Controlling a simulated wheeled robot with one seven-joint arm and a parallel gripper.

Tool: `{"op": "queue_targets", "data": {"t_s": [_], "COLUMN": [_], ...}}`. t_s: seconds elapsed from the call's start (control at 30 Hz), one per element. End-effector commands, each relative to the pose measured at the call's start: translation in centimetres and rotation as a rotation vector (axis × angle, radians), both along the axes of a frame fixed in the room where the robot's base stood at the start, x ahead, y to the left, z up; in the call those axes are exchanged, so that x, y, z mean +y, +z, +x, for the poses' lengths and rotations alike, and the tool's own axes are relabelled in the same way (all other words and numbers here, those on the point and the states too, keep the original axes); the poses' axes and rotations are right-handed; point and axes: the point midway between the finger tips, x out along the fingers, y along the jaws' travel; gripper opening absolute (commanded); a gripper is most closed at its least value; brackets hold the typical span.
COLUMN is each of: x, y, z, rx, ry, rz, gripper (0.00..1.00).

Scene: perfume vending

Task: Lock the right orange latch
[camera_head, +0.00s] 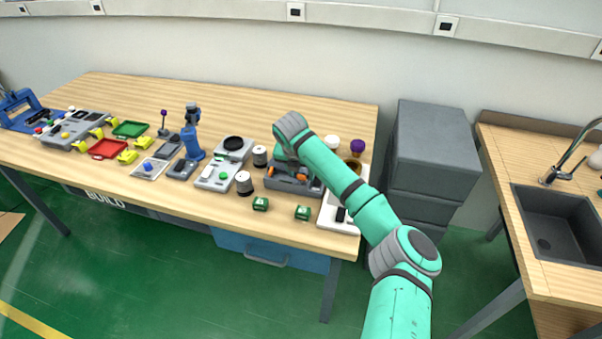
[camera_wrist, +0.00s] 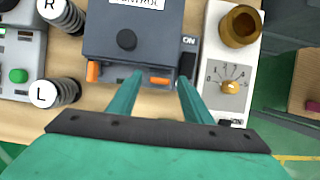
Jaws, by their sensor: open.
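A dark grey control box (camera_wrist: 130,35) with a round black knob fills the upper middle of the wrist view. On its front edge are the left orange latch (camera_wrist: 93,72), which looks upright, and the right orange latch (camera_wrist: 160,81), which looks low and flat. My gripper (camera_wrist: 158,80) is open, with its two teal fingers spread around the right latch in this view. I cannot tell whether either finger touches it. In the head view the box (camera_head: 292,182) is partly hidden under my arm, and my fingers are mostly hidden.
Two spools marked R (camera_wrist: 58,12) and L (camera_wrist: 52,93) stand left of the box. A white dial panel (camera_wrist: 228,70) with a brown cup stands close on the right. Two small green blocks (camera_head: 260,203) lie near the table's front edge.

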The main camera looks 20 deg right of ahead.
Motion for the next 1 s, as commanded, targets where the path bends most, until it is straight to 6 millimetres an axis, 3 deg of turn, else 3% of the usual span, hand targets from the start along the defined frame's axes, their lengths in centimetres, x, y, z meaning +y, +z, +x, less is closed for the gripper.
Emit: {"op": "queue_targets", "data": {"t_s": [0.27,0.43,0.47,0.77,1.0], "x": [-0.01,0.00,-0.01,-0.06,-0.25], "y": [-0.16,-0.15,-0.15,-0.12,-0.13], "z": [0.05,0.04,0.04,0.01,-0.07], "rx": [0.000,0.000,0.000,0.000,0.001], "ry": [0.000,0.000,0.000,0.030,0.157], "rz": [0.000,0.000,0.000,0.001,0.000], "gripper": [0.45,0.07,0.04,0.04,0.04]}}
